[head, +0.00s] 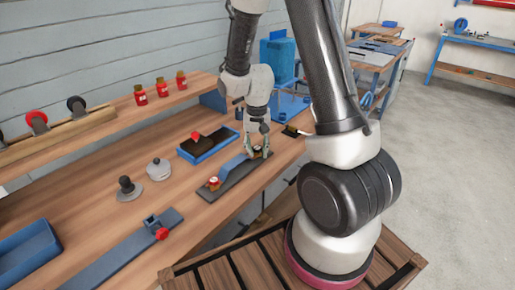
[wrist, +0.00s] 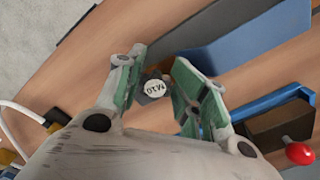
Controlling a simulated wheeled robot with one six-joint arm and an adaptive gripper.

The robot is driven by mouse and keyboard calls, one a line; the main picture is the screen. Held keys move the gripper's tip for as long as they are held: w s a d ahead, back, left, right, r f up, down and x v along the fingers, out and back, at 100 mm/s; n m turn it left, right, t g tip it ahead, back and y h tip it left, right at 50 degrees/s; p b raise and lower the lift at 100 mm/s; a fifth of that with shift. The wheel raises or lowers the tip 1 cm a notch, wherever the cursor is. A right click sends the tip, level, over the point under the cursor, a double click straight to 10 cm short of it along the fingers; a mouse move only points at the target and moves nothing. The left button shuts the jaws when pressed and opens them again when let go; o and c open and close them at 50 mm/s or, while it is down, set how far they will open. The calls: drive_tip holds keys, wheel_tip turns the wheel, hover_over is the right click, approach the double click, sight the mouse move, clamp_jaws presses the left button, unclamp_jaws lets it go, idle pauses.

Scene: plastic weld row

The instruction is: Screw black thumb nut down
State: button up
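The black thumb nut (wrist: 155,87) shows in the wrist view as a small dark knob with a white lettered top. It lies between the two green-padded fingers of my gripper (wrist: 164,88), close to the left finger, with a gap to the right finger. My gripper is open around it. In the head view my gripper (head: 258,148) points down at the far end of a dark fixture plate (head: 236,179) with a blue bar. The nut is mostly hidden there by the fingers. A red knob (head: 214,183) stands at the near end of the plate.
A blue tray (head: 209,153) with a red-knobbed item stands left of the fixture. A pale round weight (head: 158,169) and a dark knob (head: 126,188) stand further left.

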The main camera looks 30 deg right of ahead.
drive_tip(key=shift+o, duration=0.7)
drive_tip(key=shift+s, duration=0.1)
drive_tip(key=n, duration=0.4)
drive_tip(key=shift+d+n, duration=0.25)
drive_tip(key=shift+n, duration=0.05)
drive_tip(key=n, duration=0.5)
drive_tip(key=shift+d, duration=0.3)
drive_tip(key=n, duration=0.5)
drive_tip(key=shift+w+d, duration=0.2)
drive_tip(key=shift+d, duration=0.05)
drive_tip(key=n, duration=0.5)
drive_tip(key=shift+d, duration=0.25)
drive_tip(key=shift+w, duration=0.1)
drive_tip(key=shift+c, duration=0.4)
